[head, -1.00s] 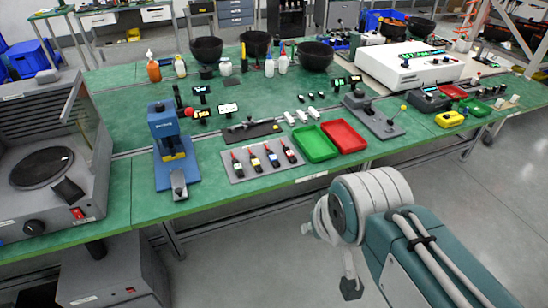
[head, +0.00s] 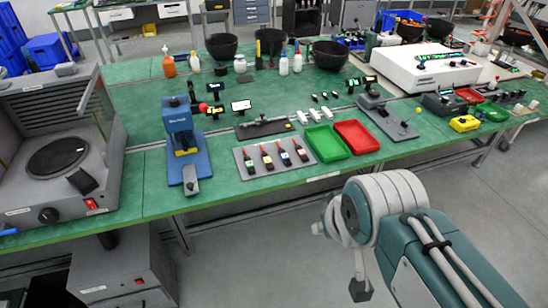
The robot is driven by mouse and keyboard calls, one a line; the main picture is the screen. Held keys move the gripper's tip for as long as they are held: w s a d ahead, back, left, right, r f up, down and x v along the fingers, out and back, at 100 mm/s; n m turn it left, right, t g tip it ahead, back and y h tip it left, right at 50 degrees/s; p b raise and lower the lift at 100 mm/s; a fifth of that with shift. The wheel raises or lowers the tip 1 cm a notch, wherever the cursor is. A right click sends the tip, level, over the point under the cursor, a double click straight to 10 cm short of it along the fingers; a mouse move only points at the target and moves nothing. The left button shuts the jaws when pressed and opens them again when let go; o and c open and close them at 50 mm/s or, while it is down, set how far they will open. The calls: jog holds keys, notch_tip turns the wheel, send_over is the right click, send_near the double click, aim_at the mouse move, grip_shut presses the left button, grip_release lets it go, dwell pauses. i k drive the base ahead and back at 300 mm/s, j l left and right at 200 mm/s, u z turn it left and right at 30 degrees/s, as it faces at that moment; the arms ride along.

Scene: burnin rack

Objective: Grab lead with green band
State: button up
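Several dark leads with red parts lie side by side on a grey board (head: 272,171) near the bench's front edge. The leftmost lead (head: 250,165) appears to carry a green band, though the marking is very small. The others beside it seem to carry yellow, blue and red or pale bands. My gripper (head: 360,291) hangs low, in front of the bench and below its top, partly hidden by my own arm. It is well apart from the leads. Its fingers are too small and dark to show whether they are open.
A green tray (head: 309,144) and a red tray (head: 373,138) stand right of the board. A blue press (head: 183,150) stands left of it, with a grey oven-like machine (head: 50,150) farther left. Small screens and bowls stand behind. The floor in front is clear.

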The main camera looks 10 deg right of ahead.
aim_at(249, 164)
jog(key=i+u, duration=0.25)
jog(key=i, duration=0.85)
